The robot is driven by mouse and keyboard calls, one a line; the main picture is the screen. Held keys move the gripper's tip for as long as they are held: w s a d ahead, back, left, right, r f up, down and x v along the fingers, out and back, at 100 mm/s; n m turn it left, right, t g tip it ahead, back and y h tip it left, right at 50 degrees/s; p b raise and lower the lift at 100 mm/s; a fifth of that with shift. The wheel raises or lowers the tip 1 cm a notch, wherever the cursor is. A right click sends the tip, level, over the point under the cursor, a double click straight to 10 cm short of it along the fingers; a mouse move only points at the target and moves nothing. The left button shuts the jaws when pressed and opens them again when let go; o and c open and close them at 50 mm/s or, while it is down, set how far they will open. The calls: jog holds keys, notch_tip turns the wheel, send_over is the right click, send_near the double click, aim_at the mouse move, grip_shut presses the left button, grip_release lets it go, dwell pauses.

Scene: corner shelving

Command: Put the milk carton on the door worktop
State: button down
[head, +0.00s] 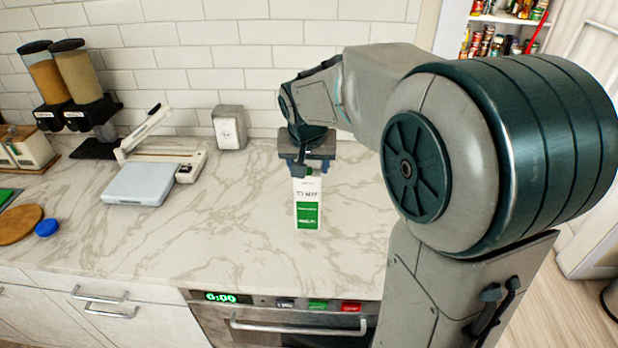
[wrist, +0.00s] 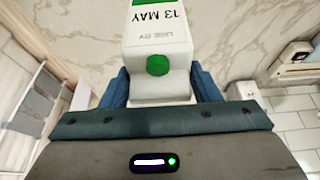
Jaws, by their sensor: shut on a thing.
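The milk carton (head: 308,200) is white and green with a green cap, and it is at the marble worktop (head: 250,240) above the oven. My gripper (head: 307,165) is above it, shut on its upper part. In the wrist view the milk carton (wrist: 158,35) sits between the blue fingers of my gripper (wrist: 160,90), with its cap and a "13 MAY" label showing. I cannot tell whether its base touches the worktop. My arm hides the worktop's right part.
A white scale (head: 140,185), a small metal box (head: 229,127) and two cereal dispensers (head: 65,85) stand to the left. A round wooden board (head: 18,225) and blue lid (head: 47,228) lie at far left. The worktop's front middle is clear. Shelves with jars (head: 500,35) are at back right.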

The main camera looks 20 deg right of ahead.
aim_at(308, 192)
jog(key=shift+s+f, duration=0.25)
jog(key=shift+f, duration=0.05)
jog(key=shift+f+p, duration=0.35)
jog(key=shift+f, duration=1.4)
jog(key=shift+f, duration=0.15)
jog(key=shift+c, duration=2.4)
grip_release()
